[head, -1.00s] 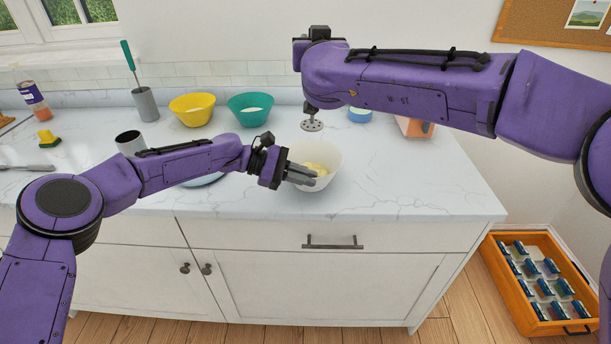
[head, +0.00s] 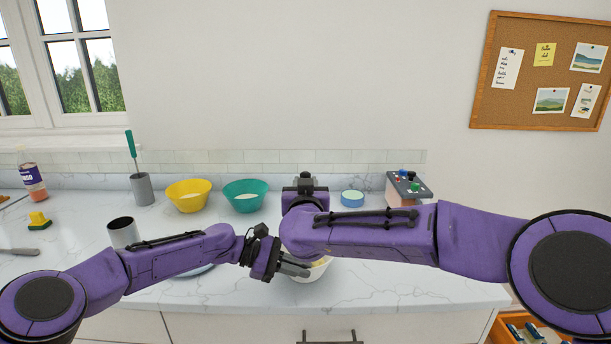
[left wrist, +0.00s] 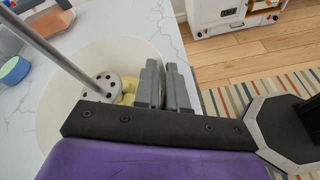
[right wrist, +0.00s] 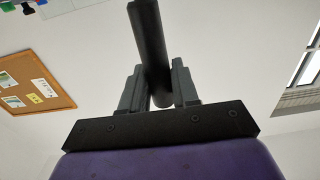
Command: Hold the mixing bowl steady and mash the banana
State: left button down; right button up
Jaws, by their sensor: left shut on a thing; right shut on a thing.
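The white mixing bowl (head: 312,274) stands near the counter's front edge, mostly covered by my arms in the head view. My left gripper (head: 296,266) is shut on its rim; the left wrist view shows the fingers (left wrist: 165,84) over the bowl wall (left wrist: 58,108). Yellow banana pieces (left wrist: 128,90) lie in the bowl. The masher's perforated disc (left wrist: 103,86) is down in the bowl beside the banana, its metal rod tilted in that view. My right gripper (right wrist: 152,88) is shut on the dark masher handle (right wrist: 148,40); in the head view my right arm hides it.
A yellow bowl (head: 188,196) and a teal bowl (head: 245,196) stand at the back. A grey cup (head: 123,232) stands to the left. The right counter surface is mostly clear.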

jog(key=shift+f, duration=2.75)
